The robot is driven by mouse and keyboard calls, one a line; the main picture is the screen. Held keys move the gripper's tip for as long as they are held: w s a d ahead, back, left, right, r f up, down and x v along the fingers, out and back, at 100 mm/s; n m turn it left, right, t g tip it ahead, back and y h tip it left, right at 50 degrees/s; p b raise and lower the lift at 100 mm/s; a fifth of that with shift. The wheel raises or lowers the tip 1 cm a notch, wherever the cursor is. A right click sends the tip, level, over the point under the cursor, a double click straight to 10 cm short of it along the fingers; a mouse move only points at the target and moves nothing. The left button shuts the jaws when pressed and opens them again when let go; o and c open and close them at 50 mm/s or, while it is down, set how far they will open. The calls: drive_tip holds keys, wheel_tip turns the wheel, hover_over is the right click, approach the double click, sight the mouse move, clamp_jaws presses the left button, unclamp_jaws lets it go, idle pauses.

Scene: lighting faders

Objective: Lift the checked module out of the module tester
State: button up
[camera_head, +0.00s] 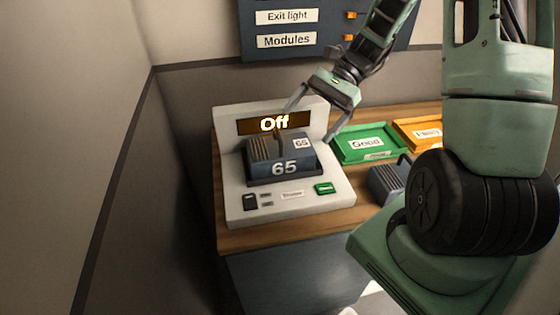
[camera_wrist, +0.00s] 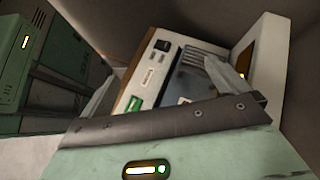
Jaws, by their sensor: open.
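The module tester (camera_head: 240,205) is a pale console on the left of the wooden bench, and its display (camera_head: 250,127) reads "Off". The dark grey module (camera_head: 270,170), marked 65, sits in the tester with its ribbed part at the left. A thin upright handle shows on top of it. My gripper (camera_head: 316,124) is open and empty, above and behind the right side of the module, with one finger in front of the display. In the wrist view the module (camera_wrist: 190,82) is partly hidden behind my gripper's body, and the tester (camera_wrist: 133,84) shows around it.
A green tray (camera_head: 366,158) labelled Good lies right of the tester, with an orange tray (camera_head: 409,142) beyond it. Another dark module (camera_head: 384,182) stands on the bench, partly hidden by my arm. A panel (camera_head: 330,28) with labels "Exit light" and "Modules" hangs on the back wall.

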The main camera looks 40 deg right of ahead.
sight(288, 145)
drive_tip(key=d+f+m+t+y+b, duration=0.1)
drive_tip(key=d+f+m+t, duration=0.15)
drive_tip(key=d, duration=0.35)
drive_tip(key=d+f+m+t+y, duration=0.1)
drive_tip(key=d+m+t, duration=0.25)
drive_tip(key=d, duration=0.35)
drive_tip(key=shift+m, duration=0.5)
drive_tip(key=x, duration=0.5)
drive_tip(key=p+x, duration=0.1)
drive_tip(key=x, duration=0.5)
drive_tip(key=f+x, duration=0.1)
drive_tip(key=x, duration=0.5)
drive_tip(key=shift+s+a+p, duration=0.15)
drive_tip(key=shift+s+p, duration=0.05)
drive_tip(key=shift+p, duration=0.15)
drive_tip(key=shift+r, duration=0.1)
drive_tip(key=c, duration=1.4)
